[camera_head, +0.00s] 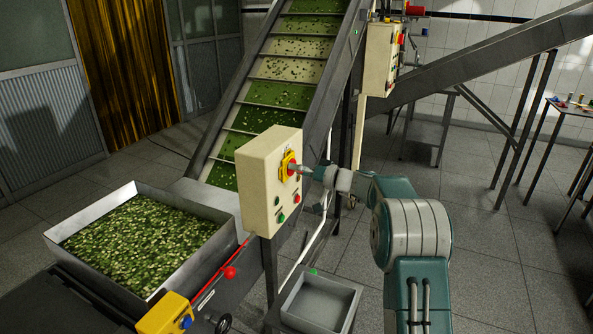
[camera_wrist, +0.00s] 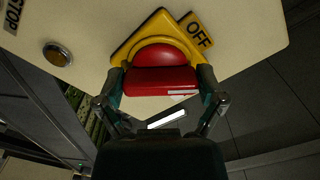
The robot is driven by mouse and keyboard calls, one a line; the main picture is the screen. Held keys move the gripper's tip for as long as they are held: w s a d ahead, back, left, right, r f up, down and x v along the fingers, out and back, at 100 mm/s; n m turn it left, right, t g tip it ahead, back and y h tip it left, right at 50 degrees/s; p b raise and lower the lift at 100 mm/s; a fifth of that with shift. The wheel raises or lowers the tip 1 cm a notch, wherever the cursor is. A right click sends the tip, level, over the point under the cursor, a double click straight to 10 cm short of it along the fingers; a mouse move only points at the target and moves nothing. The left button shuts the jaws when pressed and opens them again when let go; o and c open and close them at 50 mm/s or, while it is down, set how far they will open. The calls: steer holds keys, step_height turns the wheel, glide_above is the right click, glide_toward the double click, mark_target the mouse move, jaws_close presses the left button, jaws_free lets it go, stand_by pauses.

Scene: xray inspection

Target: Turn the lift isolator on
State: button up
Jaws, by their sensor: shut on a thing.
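The lift isolator is a red rotary handle on a yellow plate (camera_head: 288,166), on the front of a cream control box (camera_head: 258,180) beside the inclined conveyor. In the wrist view the red handle (camera_wrist: 160,80) sits between my two fingers, with the yellow plate (camera_wrist: 125,48) behind it and an OFF label (camera_wrist: 197,34) at its upper right. My gripper (camera_wrist: 162,88) is shut on the red handle. In the head view my gripper (camera_head: 303,169) reaches the box from the right and partly hides the handle.
Below the isolator the box carries small green and red buttons (camera_head: 281,218). A grey bin (camera_head: 318,300) stands below.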

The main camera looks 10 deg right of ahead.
steer(key=m, duration=0.5)
steer(key=shift+w+d+m, duration=0.1)
steer(key=shift+d+m, duration=0.05)
steer(key=shift+m, duration=2.45)
steer(key=shift+f, duration=0.15)
steer(key=o, duration=0.8)
steer(key=shift+d, duration=0.1)
steer(key=shift+s+d, duration=0.2)
steer(key=shift+d, duration=0.1)
steer(key=v, duration=1.1)
steer(key=shift+d, duration=0.15)
